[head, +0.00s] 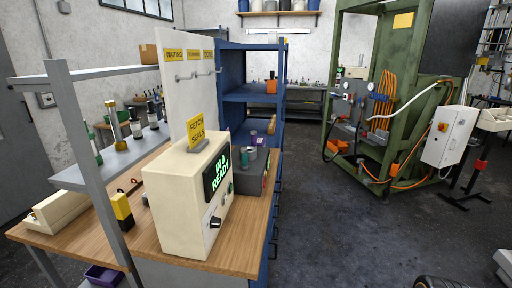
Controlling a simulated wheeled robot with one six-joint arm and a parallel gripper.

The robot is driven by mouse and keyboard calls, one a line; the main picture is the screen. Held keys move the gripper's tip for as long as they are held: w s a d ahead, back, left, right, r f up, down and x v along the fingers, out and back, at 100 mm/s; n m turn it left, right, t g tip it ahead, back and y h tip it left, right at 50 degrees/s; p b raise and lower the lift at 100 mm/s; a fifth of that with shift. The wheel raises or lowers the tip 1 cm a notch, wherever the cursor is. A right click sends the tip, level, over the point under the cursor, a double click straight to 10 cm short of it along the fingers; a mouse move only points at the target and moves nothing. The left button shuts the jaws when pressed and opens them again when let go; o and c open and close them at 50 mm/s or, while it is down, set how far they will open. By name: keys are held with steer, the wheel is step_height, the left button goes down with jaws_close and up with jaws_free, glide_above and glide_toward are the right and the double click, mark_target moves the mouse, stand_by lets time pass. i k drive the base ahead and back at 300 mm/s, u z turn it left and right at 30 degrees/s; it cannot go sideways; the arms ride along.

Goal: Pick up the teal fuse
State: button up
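A small teal cylinder (244,158), which looks like the teal fuse, stands upright at the grey box (257,180) on the wooden bench. Its lower part is hard to make out, and the cream box (180,208) with the lit "IN B READY" display stands just in front and to the left. A purple cylinder (253,137) and a grey-green one (260,142) stand close behind it. My gripper is not in view.
The wooden bench (240,256) has a grey shelf frame (88,158) at left and a blue shelf rack (232,75) behind. A green steel frame (392,178) with hoses and a white control box (442,136) stands at right. The floor between is open.

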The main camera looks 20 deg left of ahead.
mark_target(244, 150)
steer(key=i, duration=3)
steer(key=u, duration=5.1)
